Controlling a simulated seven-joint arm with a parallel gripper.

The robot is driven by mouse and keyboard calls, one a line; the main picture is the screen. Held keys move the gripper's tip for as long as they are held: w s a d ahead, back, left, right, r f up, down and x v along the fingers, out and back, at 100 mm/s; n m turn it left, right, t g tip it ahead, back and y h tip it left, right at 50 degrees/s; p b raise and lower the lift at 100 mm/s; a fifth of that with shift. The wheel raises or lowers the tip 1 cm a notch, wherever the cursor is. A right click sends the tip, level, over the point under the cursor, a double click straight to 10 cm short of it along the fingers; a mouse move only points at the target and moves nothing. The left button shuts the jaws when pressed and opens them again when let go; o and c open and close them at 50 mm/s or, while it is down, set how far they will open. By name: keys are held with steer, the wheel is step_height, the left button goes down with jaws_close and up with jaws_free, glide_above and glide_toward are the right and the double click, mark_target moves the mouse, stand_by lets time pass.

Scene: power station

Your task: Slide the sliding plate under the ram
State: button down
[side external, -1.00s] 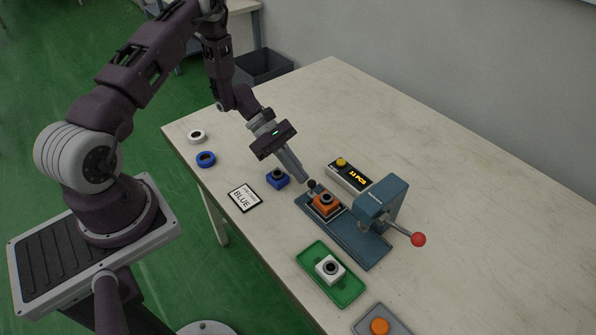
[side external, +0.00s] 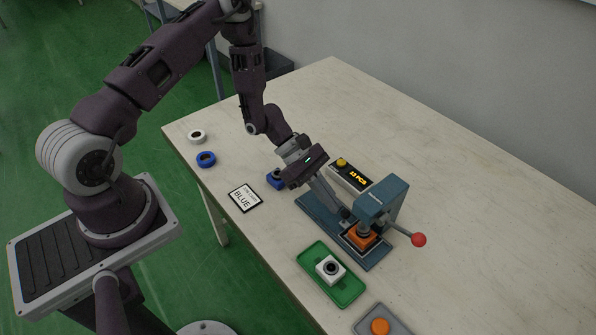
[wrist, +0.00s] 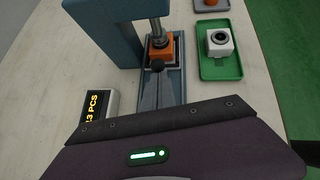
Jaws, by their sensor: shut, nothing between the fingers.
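The sliding plate (wrist: 174,79) is a dark plate on the blue press's rail base (side external: 318,207), carrying an orange block (side external: 360,239). It sits at the press end, and the block is below the metal ram (wrist: 158,30). In the wrist view the block (wrist: 166,47) shows directly beneath the ram, with the plate's black knob (wrist: 157,66) on the near side. My gripper (side external: 346,214) is shut and empty, its fingertips low behind the knob end of the plate. Whether they touch the knob is hidden. The blue press (side external: 385,201) has a red-tipped lever (side external: 418,240).
A counter box (side external: 349,176) with a yellow button stands behind the rail. A green tray (side external: 317,257) with a white block (side external: 330,269) lies in front.

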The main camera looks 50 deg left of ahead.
steer(key=shift+s+d, duration=0.1)
steer(key=shift+d, duration=0.15)
steer(key=a, duration=0.5)
steer(key=shift+s+a+f, duration=0.1)
steer(key=shift+s, duration=0.25)
steer(key=v, duration=0.9)
steer(key=s+d+r+m+g+y, duration=0.1)
steer(key=s+d+r+m, duration=0.15)
steer(key=r, duration=0.35)
steer(key=s+d+r+m+y, duration=0.1)
steer(key=d+r+m, duration=0.1)
steer(key=r+m, duration=0.25)
steer(key=s+d+r+m+g+y, duration=0.1)
steer(key=d+r+m, duration=0.1)
steer(key=r, duration=0.5)
steer(key=s+a+r+m+t+y, duration=0.1)
steer(key=s+r+m+t+y, duration=0.1)
steer(key=s+r+m, duration=0.3)
steer(key=s+a+r+m+t+y, duration=0.1)
steer(key=s+r+m+t+y, duration=0.2)
steer(key=s, duration=0.8)
step_height(320, 180, up, 2)
steer(key=m+y, duration=0.1)
steer(key=m, duration=0.2)
steer(key=shift+s+t+y, duration=0.3)
steer(key=shift+s+y, duration=0.1)
